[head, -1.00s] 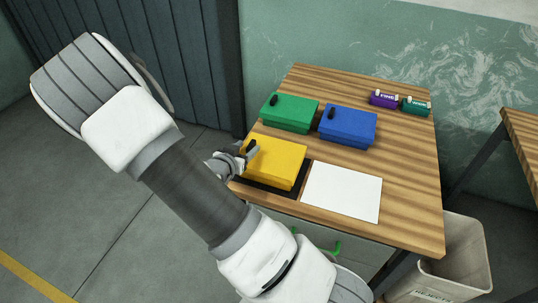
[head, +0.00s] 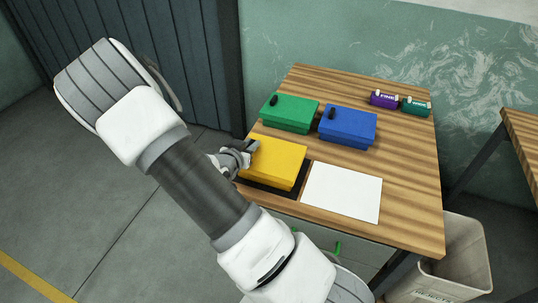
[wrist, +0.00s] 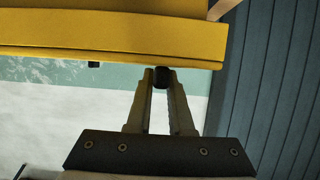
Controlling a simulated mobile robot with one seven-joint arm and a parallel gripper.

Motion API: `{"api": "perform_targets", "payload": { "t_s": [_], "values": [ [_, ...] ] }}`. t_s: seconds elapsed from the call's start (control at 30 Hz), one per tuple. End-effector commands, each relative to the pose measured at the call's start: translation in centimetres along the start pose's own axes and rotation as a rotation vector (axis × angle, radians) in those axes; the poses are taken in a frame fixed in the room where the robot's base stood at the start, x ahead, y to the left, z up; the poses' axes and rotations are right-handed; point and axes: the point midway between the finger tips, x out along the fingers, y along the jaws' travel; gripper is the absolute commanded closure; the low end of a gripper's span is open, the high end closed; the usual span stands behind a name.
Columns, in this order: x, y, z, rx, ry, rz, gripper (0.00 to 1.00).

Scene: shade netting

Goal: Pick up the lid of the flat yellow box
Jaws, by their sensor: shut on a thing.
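The flat yellow box (head: 275,163) sits at the table's near left, on a dark mat (head: 262,184). Its yellow side fills the top of the wrist view (wrist: 110,30), where a thin seam runs along it. My gripper (head: 250,147) is at the box's upper left edge in the head view. In the wrist view my gripper (wrist: 161,80) has its two fingers closed on a small black knob (wrist: 161,76) next to the yellow surface. The head view shows no gap between lid and box.
A green box (head: 290,114) and a blue box (head: 348,128) with black knobs stand behind. A white sheet (head: 341,192) lies to the right. A purple can (head: 383,99) and a teal can (head: 416,106) are at the back right. A bin (head: 455,255) stands beside the table.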

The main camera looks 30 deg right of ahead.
Motion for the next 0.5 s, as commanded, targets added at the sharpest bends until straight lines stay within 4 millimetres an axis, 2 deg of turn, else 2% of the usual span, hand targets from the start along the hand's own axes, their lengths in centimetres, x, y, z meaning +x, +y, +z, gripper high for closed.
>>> {"api": "perform_targets", "payload": {
  "t_s": [0.3, 0.5],
  "values": [
    [-0.1, 0.0, -0.2, 0.001, 0.001, 0.000, 1.00],
    [-0.6, -0.1, -1.3, 0.002, 0.001, -0.001, 1.00]
  ]
}}
